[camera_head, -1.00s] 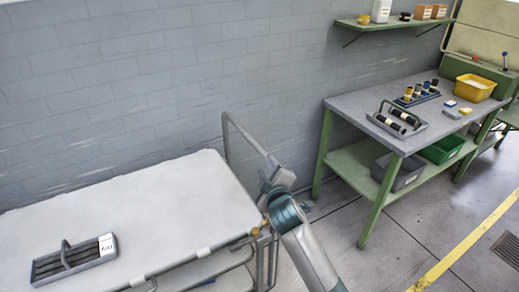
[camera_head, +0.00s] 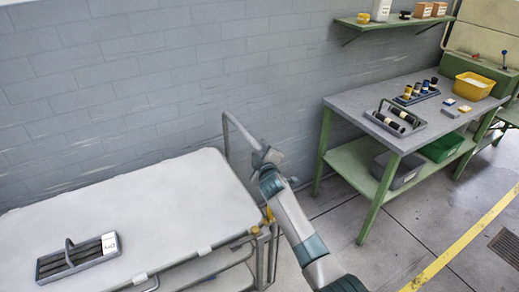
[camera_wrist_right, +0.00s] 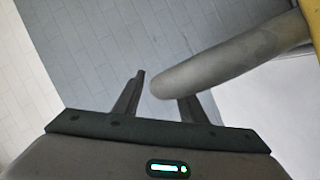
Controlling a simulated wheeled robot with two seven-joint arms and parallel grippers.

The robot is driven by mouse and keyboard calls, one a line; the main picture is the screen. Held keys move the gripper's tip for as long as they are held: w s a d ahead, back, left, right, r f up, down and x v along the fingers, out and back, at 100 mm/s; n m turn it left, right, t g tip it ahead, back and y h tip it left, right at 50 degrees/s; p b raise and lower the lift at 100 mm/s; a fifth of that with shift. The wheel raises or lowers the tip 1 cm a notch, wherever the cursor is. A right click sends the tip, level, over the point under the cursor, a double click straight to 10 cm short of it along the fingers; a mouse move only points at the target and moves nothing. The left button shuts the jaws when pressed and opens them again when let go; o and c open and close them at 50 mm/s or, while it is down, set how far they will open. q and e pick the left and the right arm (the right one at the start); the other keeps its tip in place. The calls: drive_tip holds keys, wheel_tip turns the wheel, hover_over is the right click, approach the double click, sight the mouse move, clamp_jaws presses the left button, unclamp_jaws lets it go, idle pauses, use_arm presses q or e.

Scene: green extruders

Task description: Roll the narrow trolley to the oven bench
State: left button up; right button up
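The narrow trolley (camera_head: 150,205) has a pale top and stands at the lower left along the wall. Its grey tubular handle (camera_head: 231,125) rises at its right end and also crosses the right wrist view (camera_wrist_right: 235,60). My right gripper (camera_head: 262,155) is at the handle's near upper part. In the wrist view its two fingers (camera_wrist_right: 160,97) are apart, with the tube's rounded bend between them and covering part of the right finger. I cannot tell whether they touch. A green-legged bench (camera_head: 345,103) stands at the right; I cannot tell whether it is the oven bench. My left gripper is out of view.
A dark caddy (camera_head: 77,258) sits on the trolley top. The bench carries a grey tray (camera_head: 396,123), bottles and a yellow bin (camera_head: 473,87), with bins on its lower shelf. A green wall shelf (camera_head: 395,22) hangs above. Floor (camera_head: 390,250) is clear before the bench, with a yellow line.

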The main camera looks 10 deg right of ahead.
drive_tip(key=shift+w+f, duration=0.1)
drive_tip(key=shift+w, duration=0.55)
drive_tip(key=shift+c, duration=0.4)
clamp_jaws()
